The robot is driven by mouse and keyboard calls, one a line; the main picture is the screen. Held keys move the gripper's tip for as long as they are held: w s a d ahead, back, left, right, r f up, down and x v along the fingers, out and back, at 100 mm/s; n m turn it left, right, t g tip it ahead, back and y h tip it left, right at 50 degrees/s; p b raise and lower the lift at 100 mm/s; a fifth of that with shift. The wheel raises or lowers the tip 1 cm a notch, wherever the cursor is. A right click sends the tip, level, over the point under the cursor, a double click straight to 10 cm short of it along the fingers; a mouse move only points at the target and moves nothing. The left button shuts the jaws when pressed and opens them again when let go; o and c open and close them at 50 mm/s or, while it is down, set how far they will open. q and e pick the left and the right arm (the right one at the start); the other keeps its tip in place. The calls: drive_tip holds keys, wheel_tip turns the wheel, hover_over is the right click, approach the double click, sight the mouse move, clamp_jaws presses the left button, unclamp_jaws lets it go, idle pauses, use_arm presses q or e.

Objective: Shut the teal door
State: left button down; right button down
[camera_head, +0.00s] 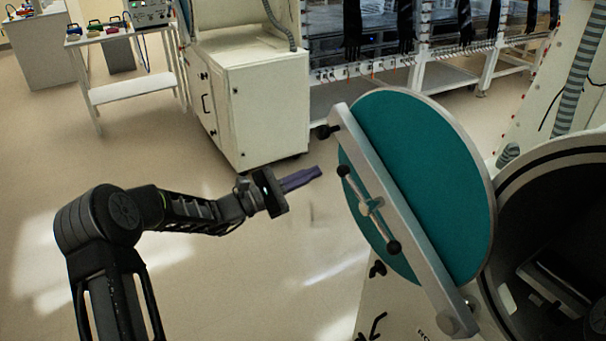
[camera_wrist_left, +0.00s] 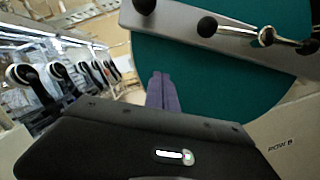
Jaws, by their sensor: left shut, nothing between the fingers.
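The round teal door (camera_head: 425,165) stands swung open to the left of a dark round port (camera_head: 560,220). A grey bar (camera_head: 400,205) crosses its face and carries a handle with black knobs (camera_head: 368,208). The door and bar also fill the upper right of the left wrist view (camera_wrist_left: 215,75). My left gripper (camera_head: 318,172) is left of the door, apart from the handle in the head view. Its purple fingers are shut and empty, and they point toward the door in the left wrist view (camera_wrist_left: 162,88). My right gripper is not in view.
A white cabinet (camera_head: 255,110) and a white side table (camera_head: 125,90) stand behind my left arm. A rack (camera_head: 400,60) with dark hanging gloves is at the back. The floor between my arm and the cabinet is clear.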

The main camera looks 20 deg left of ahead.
use_arm(q)
drive_tip(key=w+d+r+p, duration=0.3)
drive_tip(key=d+r, duration=0.1)
drive_tip(key=d, duration=0.2)
drive_tip(key=shift+r, duration=0.4)
drive_tip(key=shift+r, duration=0.1)
